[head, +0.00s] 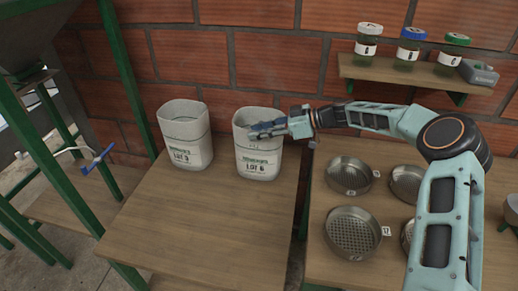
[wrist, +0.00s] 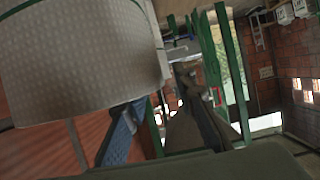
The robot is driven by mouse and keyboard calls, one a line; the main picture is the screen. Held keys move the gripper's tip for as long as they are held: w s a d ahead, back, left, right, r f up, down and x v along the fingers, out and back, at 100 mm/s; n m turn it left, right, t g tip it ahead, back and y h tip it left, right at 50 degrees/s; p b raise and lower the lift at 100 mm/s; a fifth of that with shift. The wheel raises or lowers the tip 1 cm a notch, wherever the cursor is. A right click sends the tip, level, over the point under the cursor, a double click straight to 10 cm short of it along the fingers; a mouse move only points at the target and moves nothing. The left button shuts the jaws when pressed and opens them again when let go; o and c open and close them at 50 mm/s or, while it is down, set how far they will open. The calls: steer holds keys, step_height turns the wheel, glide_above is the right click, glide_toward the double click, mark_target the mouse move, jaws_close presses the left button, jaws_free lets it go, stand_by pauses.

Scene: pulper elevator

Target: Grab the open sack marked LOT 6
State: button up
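The open sack marked LOT 6 (head: 258,164) stands upright on the wooden table, pale with a green-printed label. My gripper (head: 268,129) reaches in from the right at the height of its upper part, and the blue fingers cover part of its rim and front in the head view. In the wrist view the pale woven wall of a sack (wrist: 75,60), most likely this one, fills the upper left. One blue finger (wrist: 122,138) shows beside its edge, with its tip hidden. The other finger is not clear, so I cannot tell the opening or any contact.
A similar sack marked LOT 5 (head: 185,135) stands to the left. The table (head: 205,225) is clear in front. Round sieves (head: 352,232) lie on the right table. A shelf (head: 400,76) with lidded jars is on the brick wall. A green frame (head: 125,75) stands left.

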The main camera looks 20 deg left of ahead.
steer(key=shift+a+f, duration=0.3)
steer(key=shift+a, duration=0.3)
steer(key=shift+c, duration=0.2)
jaws_close()
steer(key=shift+r, duration=0.15)
